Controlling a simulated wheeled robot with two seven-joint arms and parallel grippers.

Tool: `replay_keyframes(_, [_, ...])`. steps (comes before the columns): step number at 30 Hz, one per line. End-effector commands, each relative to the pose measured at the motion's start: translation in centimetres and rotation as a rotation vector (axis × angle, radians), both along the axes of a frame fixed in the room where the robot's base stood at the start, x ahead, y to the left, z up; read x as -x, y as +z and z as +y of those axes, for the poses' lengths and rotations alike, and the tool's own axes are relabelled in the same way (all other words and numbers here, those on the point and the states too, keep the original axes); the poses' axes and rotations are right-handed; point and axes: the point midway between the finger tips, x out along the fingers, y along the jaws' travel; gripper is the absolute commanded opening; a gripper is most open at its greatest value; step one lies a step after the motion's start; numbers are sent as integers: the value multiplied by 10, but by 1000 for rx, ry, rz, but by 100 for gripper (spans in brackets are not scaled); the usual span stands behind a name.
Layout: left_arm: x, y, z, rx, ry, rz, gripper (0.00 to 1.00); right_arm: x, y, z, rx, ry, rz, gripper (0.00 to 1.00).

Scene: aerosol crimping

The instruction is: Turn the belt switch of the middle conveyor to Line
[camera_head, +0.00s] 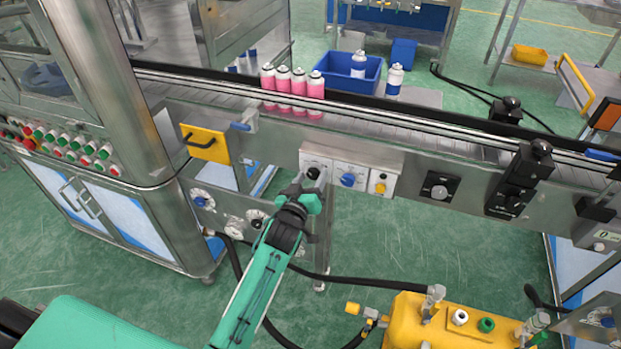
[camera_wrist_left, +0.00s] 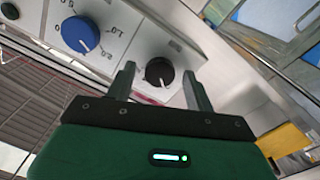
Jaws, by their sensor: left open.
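The middle conveyor (camera_head: 420,128) runs across the view with a row of control plates on its front. A black rotary knob (camera_head: 313,172) sits on the leftmost white plate; in the left wrist view the black knob (camera_wrist_left: 160,72) shows close up. Its labels are too small to read, so I cannot tell its setting or confirm it is the belt switch. My left gripper (camera_head: 307,184) is open in front of this plate. In the wrist view its two fingers stand on either side of the knob, with visible gaps. My right gripper is not in view.
A blue knob (camera_head: 348,180) on a numbered dial and a yellow knob (camera_head: 380,187) sit to the right. A yellow panel with a handle (camera_head: 205,143) is to the left. Pink cans (camera_head: 299,92) stand on the belt. A yellow machine (camera_head: 450,325) is on the floor below.

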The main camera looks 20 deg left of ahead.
Motion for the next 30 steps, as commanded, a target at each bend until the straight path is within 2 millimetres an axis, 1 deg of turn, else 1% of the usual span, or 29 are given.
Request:
replay_keyframes(8, [-2,0,0,0,0,0,54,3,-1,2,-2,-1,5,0])
replay_keyframes(9, [-2,0,0,0,0,0,52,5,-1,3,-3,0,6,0])
replay_keyframes(11, [-2,0,0,0,0,0,40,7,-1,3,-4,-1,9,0])
replay_keyframes(15, [-2,0,0,0,0,0,12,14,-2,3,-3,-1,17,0])
replay_keyframes(16, [-2,0,0,0,0,0,9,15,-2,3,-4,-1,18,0])
replay_keyframes(23, [-2,0,0,-15,0,-1,9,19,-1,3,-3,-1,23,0])
replay_keyframes(30, [-2,2,0,-116,0,-4,9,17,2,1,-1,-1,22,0])
